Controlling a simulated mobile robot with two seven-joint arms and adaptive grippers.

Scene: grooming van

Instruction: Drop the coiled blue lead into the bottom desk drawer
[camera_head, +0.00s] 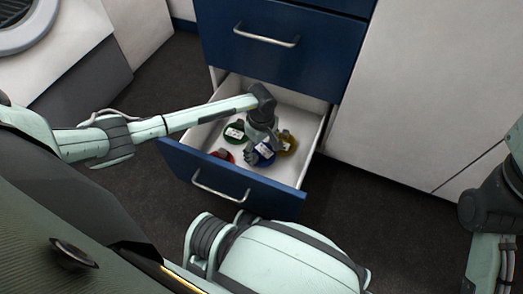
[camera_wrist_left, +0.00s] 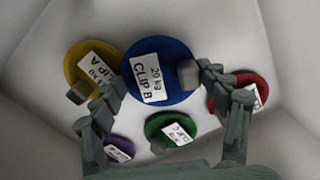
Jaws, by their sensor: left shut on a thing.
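The coiled blue lead (camera_head: 265,158) is a round blue coil with a white label; in the left wrist view the label on the blue lead (camera_wrist_left: 172,58) reads "CLIP B 20 kg". My left gripper (camera_head: 262,140) reaches down into the open bottom drawer (camera_head: 231,178). In the left wrist view its fingers (camera_wrist_left: 161,80) are on either side of the blue lead and shut on it. The lead looks nearer the camera than the other coils, inside the drawer walls. Whether it touches the coils below is unclear. My right gripper is out of view.
In the drawer lie a green coil (camera_head: 235,131), a yellow coil (camera_head: 287,143), a red coil (camera_head: 222,155) and a purple coil (camera_wrist_left: 119,149). A closed blue drawer (camera_head: 265,62) is above. White cabinet panels (camera_head: 420,100) stand at right. Dark floor surrounds the drawer.

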